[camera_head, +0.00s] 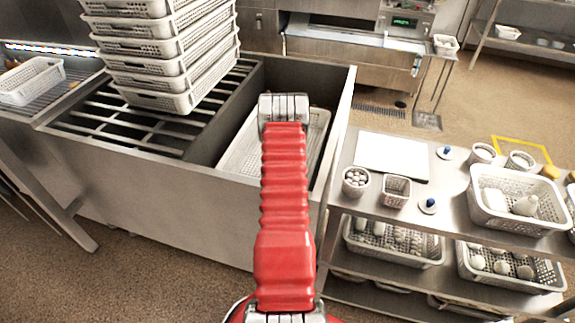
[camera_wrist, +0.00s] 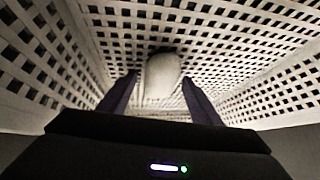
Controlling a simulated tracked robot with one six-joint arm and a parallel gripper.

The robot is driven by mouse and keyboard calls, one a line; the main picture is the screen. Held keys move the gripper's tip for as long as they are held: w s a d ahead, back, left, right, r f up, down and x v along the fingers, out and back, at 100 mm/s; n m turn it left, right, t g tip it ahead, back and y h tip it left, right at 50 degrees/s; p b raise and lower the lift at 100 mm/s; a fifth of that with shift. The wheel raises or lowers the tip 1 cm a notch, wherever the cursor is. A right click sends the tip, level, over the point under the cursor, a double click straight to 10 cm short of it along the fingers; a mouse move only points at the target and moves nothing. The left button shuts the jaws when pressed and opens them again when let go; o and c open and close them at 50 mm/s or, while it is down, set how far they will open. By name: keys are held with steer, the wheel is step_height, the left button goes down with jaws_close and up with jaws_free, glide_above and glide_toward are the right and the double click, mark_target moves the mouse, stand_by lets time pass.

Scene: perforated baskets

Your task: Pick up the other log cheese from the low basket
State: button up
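The low basket (camera_head: 312,140) is a white perforated basket down inside the metal bin. Its walls also fill the wrist view (camera_wrist: 235,45). The log cheese (camera_wrist: 160,78) is a pale, rounded log seen end-on in the wrist view, near the basket's far wall. My gripper (camera_wrist: 160,85) reaches into the basket, with its two dark fingers on either side of the cheese. The fingers look open, with a narrow gap at the left tip; contact at the right is unclear. In the head view my red arm hides the gripper and the cheese.
Metal bin walls (camera_head: 340,115) surround the low basket. A tall stack of white baskets (camera_head: 165,50) stands on the slatted rack to the left. A shelf to the right holds a white board (camera_head: 392,155), small containers and a basket (camera_head: 480,205) with pale items.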

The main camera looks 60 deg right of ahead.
steer(key=c, duration=1.2)
steer(key=shift+r, duration=5.05)
